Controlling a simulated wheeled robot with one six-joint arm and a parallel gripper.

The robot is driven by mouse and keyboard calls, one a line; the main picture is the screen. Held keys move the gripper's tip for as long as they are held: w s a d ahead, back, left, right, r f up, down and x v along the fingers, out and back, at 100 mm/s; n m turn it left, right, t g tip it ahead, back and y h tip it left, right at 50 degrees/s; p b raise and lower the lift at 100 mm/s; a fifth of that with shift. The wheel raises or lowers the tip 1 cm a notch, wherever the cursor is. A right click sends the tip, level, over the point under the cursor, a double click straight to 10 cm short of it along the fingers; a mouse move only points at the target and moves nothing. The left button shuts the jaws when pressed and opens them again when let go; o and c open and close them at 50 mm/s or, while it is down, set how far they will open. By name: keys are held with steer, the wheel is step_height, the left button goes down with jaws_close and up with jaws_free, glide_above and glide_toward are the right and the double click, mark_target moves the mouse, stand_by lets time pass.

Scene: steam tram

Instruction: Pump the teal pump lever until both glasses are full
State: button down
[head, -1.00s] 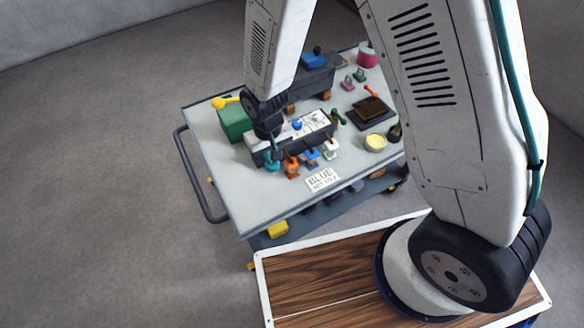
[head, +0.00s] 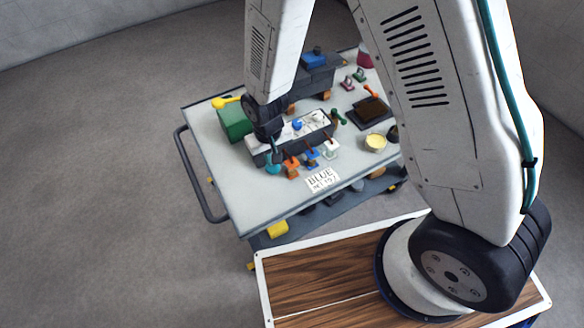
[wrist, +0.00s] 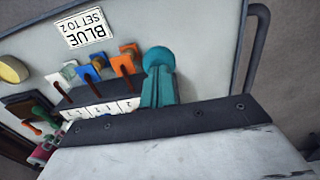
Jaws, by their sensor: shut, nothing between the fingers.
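The teal pump lever (head: 272,167) is at the left end of the row of small levers on the cart. I cannot make out the two glasses in either view.
Orange (head: 291,167), blue (head: 311,157) and white (head: 331,149) levers stand close beside the teal one. A card reading BLUE SET TO 2 (head: 322,180) lies in front. A green box (head: 235,123) and a yellow-filled bowl (head: 375,142) share the cart top (head: 240,190).

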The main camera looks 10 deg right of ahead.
steer(key=shift+f, duration=1.05)
steer(key=shift+r, duration=1.95)
steer(key=shift+f, duration=1.95)
steer(key=shift+r, duration=1.95)
step_height(320, 180, up, 7)
